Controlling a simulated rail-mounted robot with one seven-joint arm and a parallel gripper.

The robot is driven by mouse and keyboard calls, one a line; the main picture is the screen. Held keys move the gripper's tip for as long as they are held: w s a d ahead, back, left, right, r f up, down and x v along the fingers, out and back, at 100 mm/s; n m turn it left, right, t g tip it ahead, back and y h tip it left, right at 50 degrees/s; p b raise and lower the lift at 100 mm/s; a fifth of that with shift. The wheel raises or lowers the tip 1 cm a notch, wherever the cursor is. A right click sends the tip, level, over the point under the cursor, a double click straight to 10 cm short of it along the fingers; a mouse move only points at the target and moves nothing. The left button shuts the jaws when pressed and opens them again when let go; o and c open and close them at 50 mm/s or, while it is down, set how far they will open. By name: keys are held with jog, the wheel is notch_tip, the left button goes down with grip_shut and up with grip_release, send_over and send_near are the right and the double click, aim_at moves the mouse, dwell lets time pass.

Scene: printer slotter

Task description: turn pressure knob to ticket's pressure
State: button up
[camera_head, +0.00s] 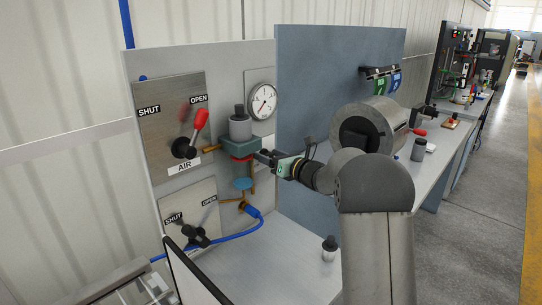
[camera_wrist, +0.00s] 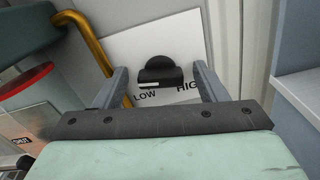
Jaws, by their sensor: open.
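The black knob (camera_wrist: 160,72) sits on a white plate (camera_wrist: 195,42) marked LOW and HIGH. A pale mark on the knob's lower edge lies close to LOW. My gripper (camera_wrist: 162,78) is open in the wrist view, with one finger on each side of the knob; I cannot tell whether either touches it. In the head view my gripper (camera_head: 262,157) is at the panel, right of the green valve block, and hides the knob. The round gauge (camera_head: 262,101) is above it; its reading is too small to tell. No readable ticket is in view.
The green block (camera_head: 240,145) with its grey cylinder (camera_head: 240,127) and brass pipe (camera_wrist: 84,38) is close on the left. A red-handled AIR lever (camera_head: 201,119) points near OPEN. A blue panel (camera_head: 315,85) stands to the right. Below is open bench (camera_head: 285,270).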

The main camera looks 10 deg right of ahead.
jog(key=c, duration=1)
